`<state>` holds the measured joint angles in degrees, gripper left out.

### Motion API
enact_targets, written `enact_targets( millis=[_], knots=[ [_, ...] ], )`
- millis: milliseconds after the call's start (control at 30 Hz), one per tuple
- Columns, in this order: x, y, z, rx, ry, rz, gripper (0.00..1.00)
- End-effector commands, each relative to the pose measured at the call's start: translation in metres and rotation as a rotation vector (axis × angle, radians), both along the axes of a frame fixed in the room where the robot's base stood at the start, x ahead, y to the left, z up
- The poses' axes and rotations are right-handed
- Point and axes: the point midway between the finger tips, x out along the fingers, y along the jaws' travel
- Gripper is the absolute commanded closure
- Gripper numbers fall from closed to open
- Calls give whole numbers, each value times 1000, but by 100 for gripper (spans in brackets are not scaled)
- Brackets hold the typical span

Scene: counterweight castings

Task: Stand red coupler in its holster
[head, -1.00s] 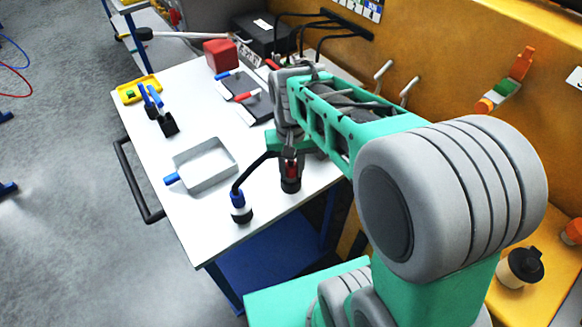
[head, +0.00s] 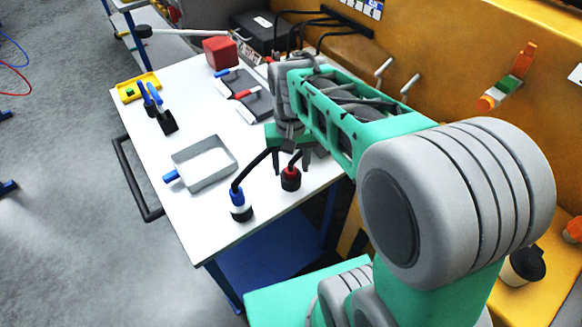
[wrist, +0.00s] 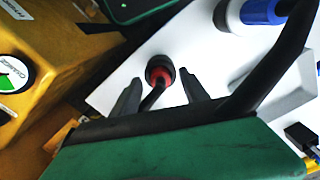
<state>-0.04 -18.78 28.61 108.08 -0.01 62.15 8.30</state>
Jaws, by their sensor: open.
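The red coupler (head: 291,171) stands upright in a dark round holster (head: 291,185) near the table's front right edge, with a black cable rising from its top. In the wrist view the red coupler (wrist: 160,78) shows between and beyond the fingertips, seated in the dark ring. My gripper (head: 292,158) is just above and behind it, fingers spread. In the wrist view my gripper (wrist: 160,80) is open, with nothing held and the cable running between its fingers. The holster's lower part is partly hidden in the wrist view.
A blue coupler (head: 238,198) stands in its own holster to the left, its cable arching toward my gripper. A grey tray (head: 205,180) with a blue handle lies behind it. A red block (head: 220,53) and dark pads stand farther back.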

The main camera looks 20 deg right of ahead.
Motion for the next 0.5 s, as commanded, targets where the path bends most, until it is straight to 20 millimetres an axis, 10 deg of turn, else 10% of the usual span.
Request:
enact_targets(
  millis=[233, 500],
  knots=[
    [1, 0, 49, 0, -2, 0, 47],
    [0, 0, 62, 0, 0, 0, 47]
  ],
)
